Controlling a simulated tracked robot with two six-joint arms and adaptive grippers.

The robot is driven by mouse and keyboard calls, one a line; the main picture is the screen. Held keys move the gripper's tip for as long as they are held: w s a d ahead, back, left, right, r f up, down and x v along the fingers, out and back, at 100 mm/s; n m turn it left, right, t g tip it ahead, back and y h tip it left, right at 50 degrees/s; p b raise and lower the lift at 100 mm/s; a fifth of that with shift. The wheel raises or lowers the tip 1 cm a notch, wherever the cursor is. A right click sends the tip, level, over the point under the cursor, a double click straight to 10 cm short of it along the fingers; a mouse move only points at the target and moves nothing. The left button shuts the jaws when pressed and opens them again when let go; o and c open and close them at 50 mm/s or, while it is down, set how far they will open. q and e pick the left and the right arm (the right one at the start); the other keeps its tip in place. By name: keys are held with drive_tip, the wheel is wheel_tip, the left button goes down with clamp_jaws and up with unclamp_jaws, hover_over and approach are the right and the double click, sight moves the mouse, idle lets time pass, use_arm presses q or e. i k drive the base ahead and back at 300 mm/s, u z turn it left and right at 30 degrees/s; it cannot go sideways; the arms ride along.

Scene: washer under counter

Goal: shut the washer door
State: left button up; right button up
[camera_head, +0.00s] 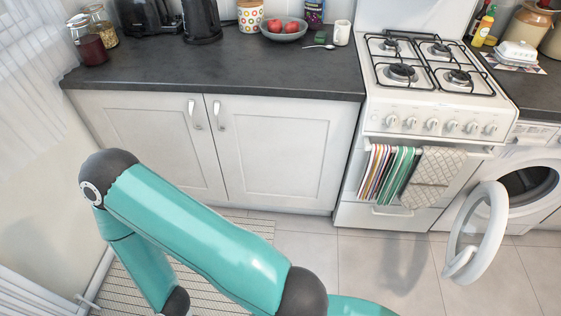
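The white washer (537,150) stands under the counter at the right edge, beside the stove. Its round door (481,232) is open and swung out to the left, in front of the stove's right end. The dark drum opening (527,186) is in view, with part of the washer cut off by the frame. My teal arm crosses the lower left and middle of the view. Neither of my grippers is in view.
The white stove (425,125) has striped and quilted towels (435,175) on its front. White cabinets (275,148) stand under a dark counter (240,72). The tiled floor (390,268) before the stove is clear. A striped rug (250,229) lies at left.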

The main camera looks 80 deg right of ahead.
sight(463, 272)
drive_tip(key=z, duration=4.55)
drive_tip(key=i, duration=1)
drive_tip(key=u, duration=0.25)
drive_tip(key=k, duration=1)
